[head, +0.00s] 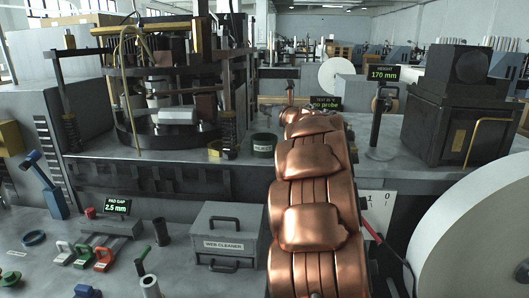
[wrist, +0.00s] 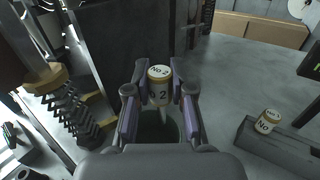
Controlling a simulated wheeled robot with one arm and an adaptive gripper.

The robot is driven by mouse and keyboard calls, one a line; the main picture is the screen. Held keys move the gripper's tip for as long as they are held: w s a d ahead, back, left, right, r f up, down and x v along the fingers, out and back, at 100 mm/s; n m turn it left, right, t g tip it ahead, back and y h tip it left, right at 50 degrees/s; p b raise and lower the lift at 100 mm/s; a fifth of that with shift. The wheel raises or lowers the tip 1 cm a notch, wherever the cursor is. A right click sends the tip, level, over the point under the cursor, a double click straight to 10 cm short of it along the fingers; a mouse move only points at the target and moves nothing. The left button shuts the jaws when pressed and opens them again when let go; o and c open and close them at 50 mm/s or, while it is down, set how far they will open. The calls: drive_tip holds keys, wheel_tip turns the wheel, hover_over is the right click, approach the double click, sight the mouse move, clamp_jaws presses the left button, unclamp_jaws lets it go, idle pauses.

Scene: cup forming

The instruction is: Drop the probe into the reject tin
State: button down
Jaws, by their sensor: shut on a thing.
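My gripper (wrist: 160,88) is shut on a probe (wrist: 160,92), a small white cylinder with gold bands marked No 2, held between its purple pads. A dark round tin (wrist: 168,130), apparently the reject tin, shows partly below the probe in the wrist view. The fingers hide part of it, and I cannot tell the height of the probe above it. In the head view a dark tin with a pale label (head: 263,145) stands on the bench just left of my copper arm. The gripper and probe are not clearly visible there.
Another banded cylinder, marked No 3 (wrist: 268,121), sits in a grey block at the right of the wrist view. A spring post (wrist: 75,115) stands close on the left. A display reading "no probe" (head: 325,103) is behind my arm. Open grey bench lies right of the gripper.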

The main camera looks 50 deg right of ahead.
drive_tip(key=shift+f+b, duration=0.45)
drive_tip(key=shift+f, duration=0.7)
drive_tip(key=c, duration=0.9)
unclamp_jaws()
drive_tip(key=v, duration=1.2)
drive_tip(key=shift+s, duration=0.1)
